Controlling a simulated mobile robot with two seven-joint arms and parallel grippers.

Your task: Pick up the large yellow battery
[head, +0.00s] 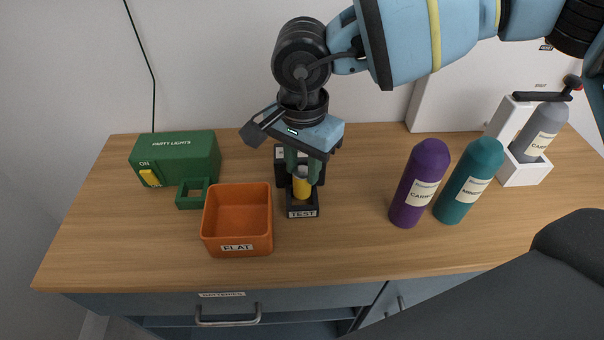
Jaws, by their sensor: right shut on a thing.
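The large yellow battery (302,187) stands upright at the black stand labelled TEST (303,212). My right gripper (302,176) reaches down over it from above, with a finger on each side, and is shut on its upper part. I cannot tell whether the battery's base still touches the stand. My left gripper is not in the head view.
An orange bin labelled FLAT (238,190) stands just left of the stand. A green PARTY LIGHTS box (185,150) with a green square holder (193,193) is further left. Purple (420,183) and teal (469,180) bottles and a white holder (523,173) stand right.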

